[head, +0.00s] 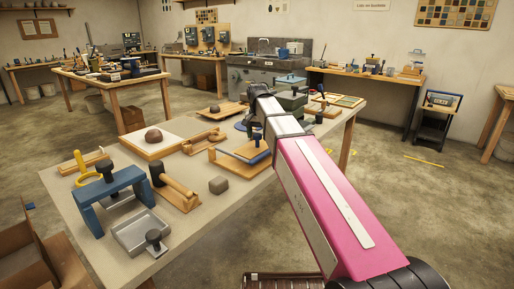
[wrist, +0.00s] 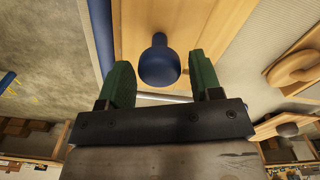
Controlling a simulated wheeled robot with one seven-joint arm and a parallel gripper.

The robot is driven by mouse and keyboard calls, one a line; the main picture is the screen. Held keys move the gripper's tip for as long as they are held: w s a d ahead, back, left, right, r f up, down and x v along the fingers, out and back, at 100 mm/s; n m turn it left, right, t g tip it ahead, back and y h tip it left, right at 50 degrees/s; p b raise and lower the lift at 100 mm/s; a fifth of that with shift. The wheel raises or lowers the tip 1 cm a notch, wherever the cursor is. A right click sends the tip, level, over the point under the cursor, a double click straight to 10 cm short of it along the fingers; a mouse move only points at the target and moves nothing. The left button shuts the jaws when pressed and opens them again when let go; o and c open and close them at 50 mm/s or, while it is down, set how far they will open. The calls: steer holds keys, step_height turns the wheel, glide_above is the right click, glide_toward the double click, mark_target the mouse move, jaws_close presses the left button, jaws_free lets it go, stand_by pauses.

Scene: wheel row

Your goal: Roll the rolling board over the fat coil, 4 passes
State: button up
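A flat wooden board with a blue strip along its edge, apparently the rolling board (head: 236,158), lies near the middle of the table. In the wrist view the pale wooden board (wrist: 215,30) lies below my gripper, with a dark blue upright knob (wrist: 160,62) on it. My gripper (wrist: 161,75) has two green fingers, spread wide. The knob shows in the gap between them, and I see no finger touching it. In the head view my arm partly covers the gripper's area. I cannot make out the fat coil; it may be hidden by the board.
The table's front right area is fairly clear.

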mark_target(257, 134)
stand_by(0.3)
steer(key=shift+r, duration=3.5)
